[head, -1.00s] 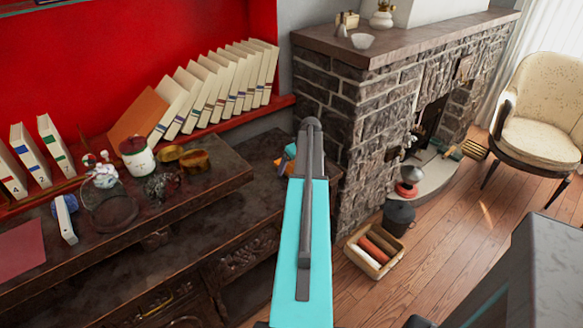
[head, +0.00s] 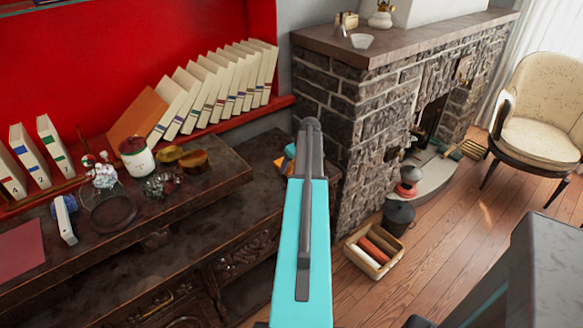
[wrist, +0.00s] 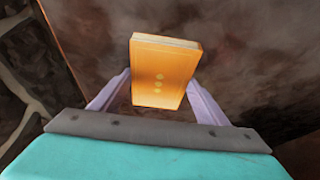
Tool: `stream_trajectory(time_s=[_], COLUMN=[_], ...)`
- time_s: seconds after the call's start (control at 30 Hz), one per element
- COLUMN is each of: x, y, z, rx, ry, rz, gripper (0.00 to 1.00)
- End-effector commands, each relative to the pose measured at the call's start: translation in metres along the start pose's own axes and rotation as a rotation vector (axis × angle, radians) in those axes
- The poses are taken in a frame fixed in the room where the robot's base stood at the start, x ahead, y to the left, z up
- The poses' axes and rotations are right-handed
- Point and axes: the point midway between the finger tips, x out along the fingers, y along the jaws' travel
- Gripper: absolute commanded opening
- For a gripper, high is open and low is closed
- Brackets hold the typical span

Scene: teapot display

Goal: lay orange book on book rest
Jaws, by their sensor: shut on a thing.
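In the head view, my arm hides most of the gripper; a small bit of orange (head: 289,150) shows at the arm's left edge above the lower cabinet top. I cannot pick out a book rest with certainty in either view.
Pale books (head: 215,85) and a larger orange-brown panel (head: 137,112) lean on the red shelf. The stone fireplace (head: 345,130) stands close to the right.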

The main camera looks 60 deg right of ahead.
Motion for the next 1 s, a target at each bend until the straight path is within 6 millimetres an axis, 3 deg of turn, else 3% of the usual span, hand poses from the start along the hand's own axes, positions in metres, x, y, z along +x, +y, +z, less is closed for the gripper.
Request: stream_trajectory(time_s=[0.27,0.6,1.0], x=[-0.005,-0.032,-0.05], y=[0.0,0.0,-0.029], z=[-0.002,-0.013,0.02], rx=[-0.001,-0.001,0.0], ry=[0.001,0.002,0.001], rz=[0.001,0.002,0.001], gripper=[0.39,0.39,0.39])
